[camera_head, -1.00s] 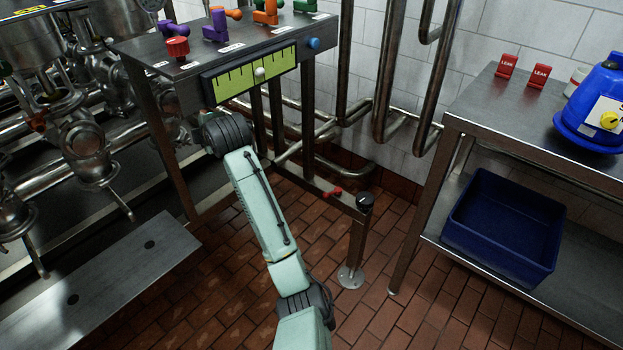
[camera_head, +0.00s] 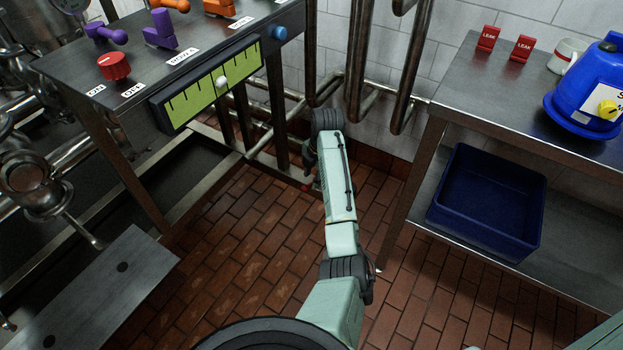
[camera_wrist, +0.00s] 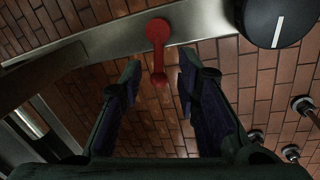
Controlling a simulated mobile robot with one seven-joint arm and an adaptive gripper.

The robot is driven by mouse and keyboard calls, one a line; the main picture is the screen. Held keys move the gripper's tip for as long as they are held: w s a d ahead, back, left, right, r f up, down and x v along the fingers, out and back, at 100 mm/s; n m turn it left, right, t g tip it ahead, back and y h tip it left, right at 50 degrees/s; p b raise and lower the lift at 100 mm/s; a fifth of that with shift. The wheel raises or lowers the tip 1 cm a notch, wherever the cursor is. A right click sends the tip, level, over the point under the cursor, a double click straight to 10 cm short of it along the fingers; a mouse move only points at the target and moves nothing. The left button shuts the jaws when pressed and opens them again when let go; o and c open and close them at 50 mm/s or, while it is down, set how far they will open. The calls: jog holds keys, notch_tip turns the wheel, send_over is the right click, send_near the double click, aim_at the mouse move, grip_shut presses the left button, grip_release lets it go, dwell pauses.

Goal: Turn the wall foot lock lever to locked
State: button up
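The red foot lock lever (camera_wrist: 157,55) shows in the wrist view, pivoted on a grey metal rail (camera_wrist: 110,40). Its arm points down the picture to a rounded end. My gripper (camera_wrist: 160,78) is open, its two dark fingers on either side of the lever's free end. I see gaps on both sides, and no clear contact. My arm hides most of the lever and my gripper there.
A black round knob with a white line (camera_wrist: 279,20) sits right of the lever. A control bench (camera_head: 130,100) with knobs stands left. A steel table (camera_head: 460,100) with a blue bin (camera_head: 490,205) below stands right. Vertical pipes (camera_head: 360,60) line the wall. Tiled floor between is open.

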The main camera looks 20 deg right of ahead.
aim_at(311, 184)
jog(key=shift+w+a+f, duration=0.1)
jog(key=shift+w+f, duration=0.1)
jog(key=shift+f, duration=0.7)
jog(key=shift+w+a+f, duration=0.1)
jog(key=shift+w+f, duration=0.05)
jog(key=shift+f, duration=0.7)
jog(key=shift+c, duration=0.6)
jog(key=shift+r, duration=0.1)
grip_shut()
jog(key=shift+w, duration=0.1)
